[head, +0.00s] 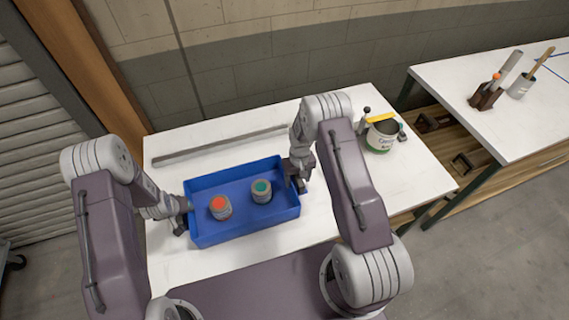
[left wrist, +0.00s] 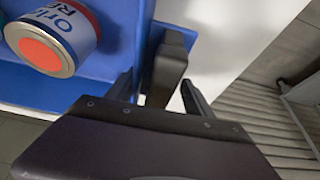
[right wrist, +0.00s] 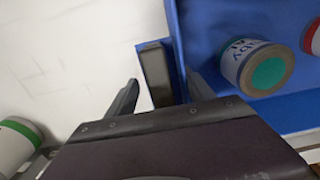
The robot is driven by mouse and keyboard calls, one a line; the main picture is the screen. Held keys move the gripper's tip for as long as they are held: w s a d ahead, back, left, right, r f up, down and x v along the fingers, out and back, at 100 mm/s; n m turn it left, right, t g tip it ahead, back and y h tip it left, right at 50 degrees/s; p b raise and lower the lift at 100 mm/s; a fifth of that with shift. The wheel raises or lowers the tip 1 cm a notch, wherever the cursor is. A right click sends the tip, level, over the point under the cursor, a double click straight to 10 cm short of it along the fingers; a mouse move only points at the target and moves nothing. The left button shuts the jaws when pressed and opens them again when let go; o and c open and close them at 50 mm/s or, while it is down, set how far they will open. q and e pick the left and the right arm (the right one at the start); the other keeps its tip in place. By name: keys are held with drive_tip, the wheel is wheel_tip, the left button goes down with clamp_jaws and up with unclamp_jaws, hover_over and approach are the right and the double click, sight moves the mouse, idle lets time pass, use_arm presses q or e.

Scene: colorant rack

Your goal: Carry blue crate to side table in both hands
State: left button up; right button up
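The blue crate (head: 241,231) sits on a white-topped table (head: 350,104) in the head view, holding a can with an orange-red lid (head: 220,208) and a can with a green lid (head: 262,191). My left gripper (head: 181,222) is at the crate's left end. In the left wrist view its open fingers (left wrist: 158,92) stand either side of a dark handle (left wrist: 172,62), with gaps. My right gripper (head: 299,182) is at the right end. In the right wrist view its open fingers (right wrist: 160,92) straddle the other dark handle (right wrist: 155,72), also with gaps.
A grey bar (head: 220,144) lies behind the crate. An open paint pot (head: 382,135) stands to its right.

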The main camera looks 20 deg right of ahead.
use_arm(q)
drive_tip(key=shift+o, duration=0.5)
drive_tip(key=shift+r, duration=0.1)
use_arm(e)
drive_tip(key=shift+o, duration=0.5)
drive_tip(key=shift+r, duration=0.1)
use_arm(q)
drive_tip(key=shift+s+d, duration=0.1)
use_arm(e)
drive_tip(key=shift+s, duration=0.1)
use_arm(q)
drive_tip(key=shift+r, duration=0.1)
use_arm(e)
drive_tip(key=shift+a, duration=0.1)
use_arm(q)
drive_tip(key=v, duration=1.2)
use_arm(e)
wheel_tip(320, 180, up, 12)
drive_tip(key=shift+r, duration=0.1)
